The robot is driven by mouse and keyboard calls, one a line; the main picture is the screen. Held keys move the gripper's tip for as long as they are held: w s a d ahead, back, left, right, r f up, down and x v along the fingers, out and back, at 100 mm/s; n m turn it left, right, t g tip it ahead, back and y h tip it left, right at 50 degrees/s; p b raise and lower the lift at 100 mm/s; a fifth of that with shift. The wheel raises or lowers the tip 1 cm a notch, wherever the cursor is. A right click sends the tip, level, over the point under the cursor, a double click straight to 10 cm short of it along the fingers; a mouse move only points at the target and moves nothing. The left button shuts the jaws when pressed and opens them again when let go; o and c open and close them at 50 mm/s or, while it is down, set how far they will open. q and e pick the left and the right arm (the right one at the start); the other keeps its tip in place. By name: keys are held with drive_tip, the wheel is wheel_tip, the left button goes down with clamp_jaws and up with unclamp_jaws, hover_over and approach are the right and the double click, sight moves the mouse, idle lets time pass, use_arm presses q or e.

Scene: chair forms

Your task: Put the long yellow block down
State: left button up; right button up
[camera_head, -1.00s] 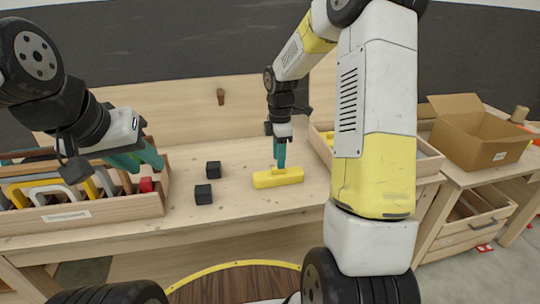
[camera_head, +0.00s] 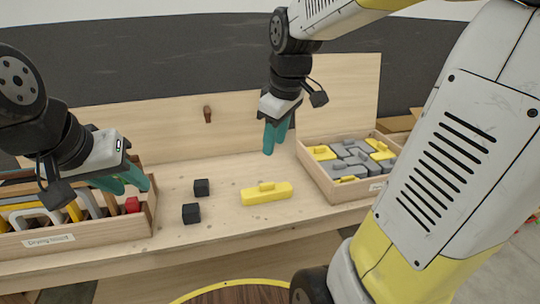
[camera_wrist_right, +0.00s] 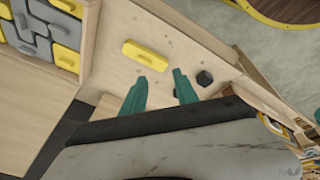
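The long yellow block (camera_head: 266,194) lies flat on the wooden workbench, with its raised grip on top. It also shows in the right wrist view (camera_wrist_right: 146,55). My right gripper (camera_head: 274,138) is above and behind the block, clear of it. In the right wrist view its two teal fingers (camera_wrist_right: 163,85) are apart with nothing between them. My left gripper (camera_head: 132,184) hangs over the right end of the drying board box at the left; whether its fingers are apart is hard to tell.
Two black cubes (camera_head: 201,187) (camera_head: 191,213) stand left of the block. A wooden tray (camera_head: 330,188) with grey and yellow blocks is at the right. The drying board box (camera_head: 90,236) at the left holds handled tools and a red piece (camera_head: 132,205). Bare bench surrounds the block.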

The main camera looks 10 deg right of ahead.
drive_tip(key=s+a+m+t+y, duration=0.1)
drive_tip(key=s+m+t, duration=0.1)
drive_tip(key=s+m, duration=0.6)
drive_tip(key=shift+s+r+t, duration=0.3)
drive_tip(key=shift+s+t, duration=0.1)
drive_tip(key=shift+s, duration=1.1)
